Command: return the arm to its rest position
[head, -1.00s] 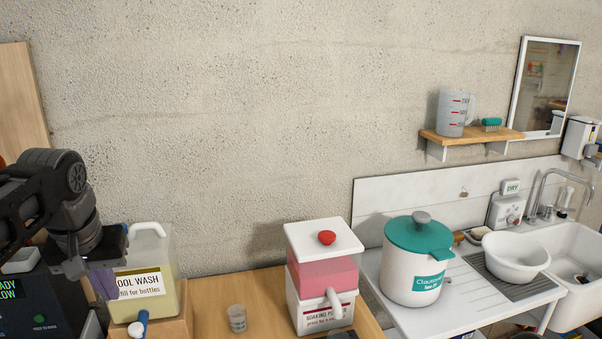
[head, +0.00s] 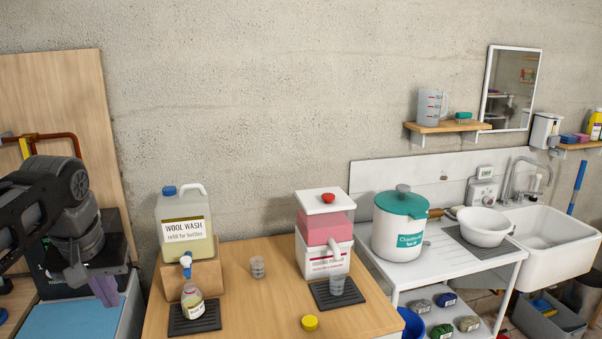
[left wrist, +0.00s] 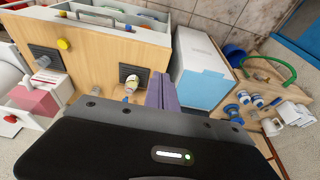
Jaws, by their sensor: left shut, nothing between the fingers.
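My left gripper (head: 106,292) is at the left of the head view, with its narrow purple fingers pointing down and shut with nothing between them. It is left of the wool wash jug (head: 184,228) and apart from it. In the left wrist view the purple fingers (left wrist: 166,92) are together beyond the black gripper body, between the wooden counter and a white and light blue box. My left arm comes in from the left edge. My right gripper shows in neither view.
A small bottle (head: 193,303) stands under the jug's tap on a dark tray. A pink dispenser (head: 326,230), a clear cup (head: 257,267) and a yellow lid (head: 310,323) share the wooden counter (head: 235,315). A teal-lidded pot (head: 400,225) and a sink (head: 550,240) are at right.

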